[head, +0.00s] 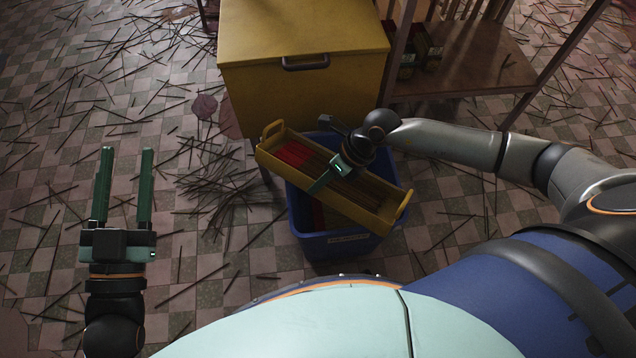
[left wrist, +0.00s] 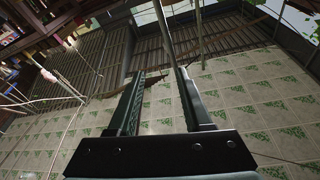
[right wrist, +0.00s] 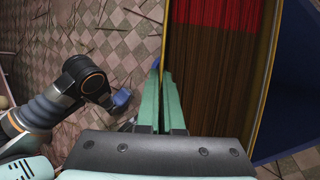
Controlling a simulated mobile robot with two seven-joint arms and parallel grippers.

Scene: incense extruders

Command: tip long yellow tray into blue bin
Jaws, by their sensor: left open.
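The long yellow tray (head: 366,215) is in the head view, lying diagonally over the blue bin (head: 318,244). It holds many thin brown incense sticks with red ends at its left end, and the sticks are still inside. My right gripper (head: 319,184) is shut on the tray's near long side wall, around its middle. The right wrist view shows the fingers (right wrist: 161,98) close together at that wall, with the sticks (right wrist: 212,75) beside them. The tray hides much of the bin's inside. My left gripper (head: 123,190) is open and empty, well left of the bin.
A large yellow cabinet (head: 300,45) with a dark handle stands just behind the bin. A wooden shelf (head: 465,65) with dark posts is to its right. Loose sticks (head: 215,190) litter the tiled floor. Floor left of the bin has no large obstacles.

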